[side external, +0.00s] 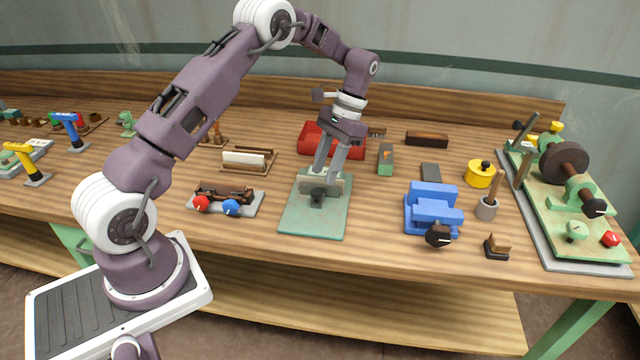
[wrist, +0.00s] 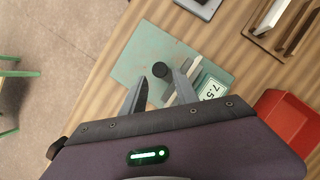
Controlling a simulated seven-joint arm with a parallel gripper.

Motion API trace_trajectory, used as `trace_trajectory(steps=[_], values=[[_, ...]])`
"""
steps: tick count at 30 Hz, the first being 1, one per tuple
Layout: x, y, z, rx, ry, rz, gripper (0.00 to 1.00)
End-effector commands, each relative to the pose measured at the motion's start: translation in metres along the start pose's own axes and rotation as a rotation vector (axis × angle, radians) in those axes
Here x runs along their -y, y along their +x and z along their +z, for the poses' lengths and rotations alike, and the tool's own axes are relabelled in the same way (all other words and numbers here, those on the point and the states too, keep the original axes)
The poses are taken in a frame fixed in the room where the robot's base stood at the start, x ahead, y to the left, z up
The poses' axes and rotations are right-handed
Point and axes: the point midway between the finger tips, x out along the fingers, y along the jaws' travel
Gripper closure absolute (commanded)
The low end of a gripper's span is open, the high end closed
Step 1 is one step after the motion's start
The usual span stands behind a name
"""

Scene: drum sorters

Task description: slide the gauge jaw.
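The gauge is a pale green plate (side external: 310,222) near the middle of the bench, with a grey upright block (side external: 338,187) at its back and a dark round knob (side external: 317,195) in front of it. In the wrist view the plate (wrist: 145,50) carries the black knob (wrist: 160,69), a pale bar (wrist: 181,87) and a display (wrist: 212,91) that seems to read 7.5. My gripper (side external: 324,180) points down over the gauge. Its fingers (wrist: 160,78) are apart, with the knob showing between or just beyond their tips. I cannot tell whether they touch it.
A blue vise (side external: 432,208) stands to the right and a grey tray with red and blue knobs (side external: 226,201) to the left. A red bin (side external: 350,143) is behind my gripper. A large green machine (side external: 570,200) fills the right end. Bare wood lies in front of the plate.

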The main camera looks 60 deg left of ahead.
Motion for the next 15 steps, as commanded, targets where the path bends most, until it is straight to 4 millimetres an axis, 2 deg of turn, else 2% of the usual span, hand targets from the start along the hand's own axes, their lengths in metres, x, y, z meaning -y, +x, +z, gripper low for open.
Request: trace_trajectory(steps=[3, 6, 9, 15], values=[[0.0, 0.024, 0.001, 0.003, 0.0, 0.001, 0.64], [0.0, 0.038, 0.0, 0.002, -0.001, 0.0, 0.64], [0.0, 0.045, 0.0, 0.0, -0.001, 0.0, 0.64], [0.0, 0.046, 0.0, -0.002, -0.001, -0.001, 0.64]])
